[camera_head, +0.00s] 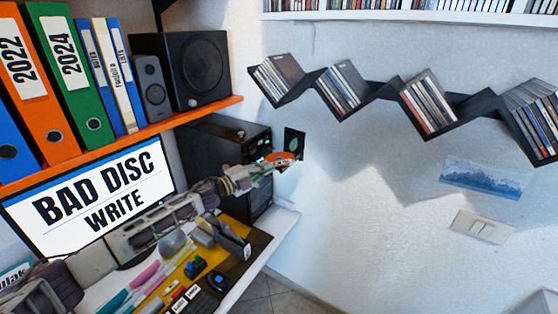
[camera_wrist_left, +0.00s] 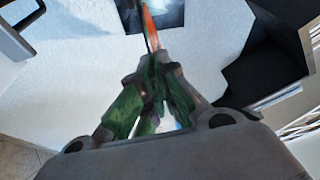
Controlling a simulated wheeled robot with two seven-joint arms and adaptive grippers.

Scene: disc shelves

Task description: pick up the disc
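An orange-red disc (camera_head: 281,157) is at the end of my left arm, in front of the wall to the right of the black computer tower. My left gripper (camera_head: 264,163) is shut on it. In the left wrist view the disc (camera_wrist_left: 150,28) shows nearly edge-on, as a thin orange and dark strip standing up from between the fingers. The green-padded fingers (camera_wrist_left: 153,75) are close together around its lower part, which they hide. The disc is clear of the desk. My right gripper is not in view.
A small dark picture (camera_head: 293,142) hangs on the wall just behind the disc. A zigzag black shelf (camera_head: 385,90) with cases runs along the wall at right. The monitor (camera_head: 95,200) reads "BAD DISC WRITE". The tower (camera_head: 225,145) stands beside my arm.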

